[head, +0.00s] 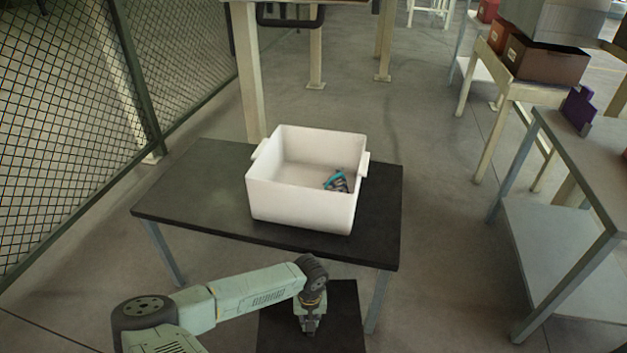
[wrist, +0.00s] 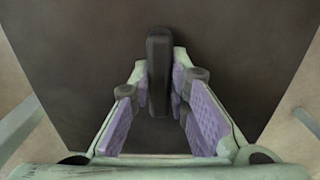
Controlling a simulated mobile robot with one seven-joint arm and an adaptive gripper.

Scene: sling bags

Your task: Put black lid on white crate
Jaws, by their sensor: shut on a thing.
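The white crate (head: 303,206) stands upright and open at the top on a dark table, with a handle tab on each side. The black lid (head: 342,315) is a flat dark panel near the table's front edge, at the bottom of the head view. It fills much of the wrist view (wrist: 80,50), with a raised bar handle (wrist: 159,52) in the middle. My gripper (head: 309,331) is over the lid, shut on this handle, with a purple-padded finger on each side in the wrist view (wrist: 159,95). The lid's near edge is cut off in the head view.
A small teal and grey item (head: 337,181) lies inside the crate at the right. The dark table (head: 190,190) has bare room left of the crate. A mesh fence (head: 60,110) is at the left; a grey workbench (head: 590,170) stands at the right.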

